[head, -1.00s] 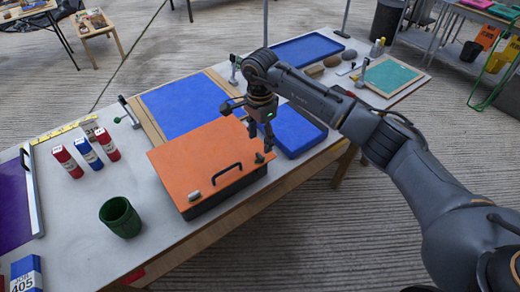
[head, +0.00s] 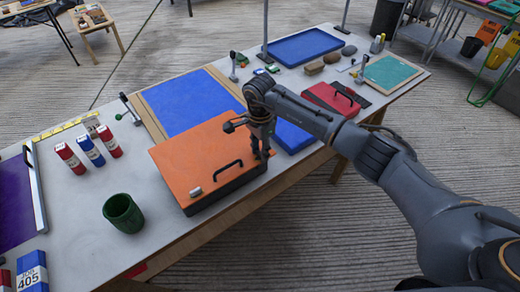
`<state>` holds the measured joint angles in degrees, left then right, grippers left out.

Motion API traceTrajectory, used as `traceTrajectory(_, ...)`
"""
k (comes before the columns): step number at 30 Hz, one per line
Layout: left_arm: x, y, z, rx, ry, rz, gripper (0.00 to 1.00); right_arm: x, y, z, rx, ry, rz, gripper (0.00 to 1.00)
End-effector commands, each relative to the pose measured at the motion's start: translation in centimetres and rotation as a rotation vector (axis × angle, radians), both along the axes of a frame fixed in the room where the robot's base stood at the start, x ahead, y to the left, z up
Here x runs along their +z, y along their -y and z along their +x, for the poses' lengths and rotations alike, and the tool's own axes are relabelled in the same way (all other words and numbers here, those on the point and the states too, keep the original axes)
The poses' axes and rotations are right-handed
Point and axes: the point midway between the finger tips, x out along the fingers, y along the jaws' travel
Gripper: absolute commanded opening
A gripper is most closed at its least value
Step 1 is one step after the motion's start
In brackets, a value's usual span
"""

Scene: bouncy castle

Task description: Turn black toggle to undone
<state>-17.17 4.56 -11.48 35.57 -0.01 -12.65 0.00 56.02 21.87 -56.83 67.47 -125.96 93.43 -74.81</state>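The orange-lidded case (head: 200,150) lies closed on the white table, with a black handle (head: 228,170) on its front part. A small pale latch (head: 195,192) sits at its near left edge. My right gripper (head: 262,154) points down at the case's right front edge, where a small dark toggle showed earlier. The fingers now cover that spot, so I cannot tell how the toggle stands or whether they touch it. The fingers look close together, but their gap is unclear. My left gripper is out of view.
A blue case (head: 293,136) and a red case (head: 332,97) lie right of the gripper, partly behind my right arm. A green cup (head: 123,213) and several red and blue bottles (head: 90,150) stand left. Blue boards (head: 190,103) lie behind. Bare white tabletop (head: 75,225) shows at left.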

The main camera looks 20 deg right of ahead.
Motion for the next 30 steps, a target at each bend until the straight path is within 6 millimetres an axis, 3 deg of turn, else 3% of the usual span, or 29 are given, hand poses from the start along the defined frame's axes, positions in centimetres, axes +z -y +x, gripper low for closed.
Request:
traceTrajectory(14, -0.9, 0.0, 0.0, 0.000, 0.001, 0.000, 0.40, -0.2, 0.0, 0.0, -0.088, 0.002, 0.001, 0.00)
traceTrajectory(30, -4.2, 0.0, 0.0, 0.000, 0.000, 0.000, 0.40, -0.2, 0.1, 0.1, -0.554, 0.002, 0.000, 0.00)
